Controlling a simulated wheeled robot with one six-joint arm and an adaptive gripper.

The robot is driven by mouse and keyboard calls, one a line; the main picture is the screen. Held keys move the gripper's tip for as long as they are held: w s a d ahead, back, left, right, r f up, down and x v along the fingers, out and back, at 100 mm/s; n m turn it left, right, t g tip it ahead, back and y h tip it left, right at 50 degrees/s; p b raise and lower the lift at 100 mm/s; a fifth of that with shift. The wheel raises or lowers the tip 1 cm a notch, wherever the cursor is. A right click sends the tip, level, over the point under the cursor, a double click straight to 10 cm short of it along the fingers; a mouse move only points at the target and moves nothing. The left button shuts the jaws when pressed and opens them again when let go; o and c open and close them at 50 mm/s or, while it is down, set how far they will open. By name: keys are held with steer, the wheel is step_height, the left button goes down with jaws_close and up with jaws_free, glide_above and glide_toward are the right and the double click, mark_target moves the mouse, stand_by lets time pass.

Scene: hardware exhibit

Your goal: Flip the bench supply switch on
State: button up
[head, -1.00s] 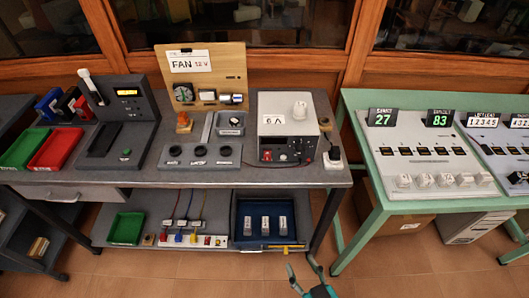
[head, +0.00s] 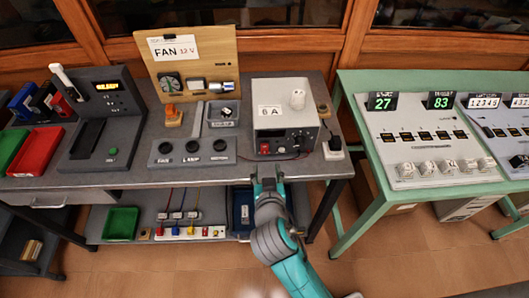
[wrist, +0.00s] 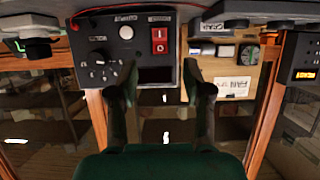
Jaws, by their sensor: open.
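The bench supply (head: 285,118) is a pale grey box with a "6 A" label, standing on the grey bench. Its red switch (head: 264,148) is low on the dark front panel, at the left. In the wrist view the scene appears upside down, and the red rocker switch (wrist: 159,40) with white marks shows near the top. Which way the rocker is set, I cannot tell. My gripper (head: 266,175) is at the bench's front edge, just in front of the supply. In the wrist view its fingers (wrist: 160,75) are open and empty, pointing toward the panel, apart from the switch.
A row of dark sockets (head: 193,150) sits left of the supply, with the FAN board (head: 188,65) behind. A black plug (head: 333,148) on a white block stands to the right. A green table (head: 345,215) stands farther right, across a floor gap.

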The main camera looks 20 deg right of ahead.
mark_target(265, 151)
steer(key=x, duration=0.9)
steer(key=shift+w, duration=0.1)
jaws_close()
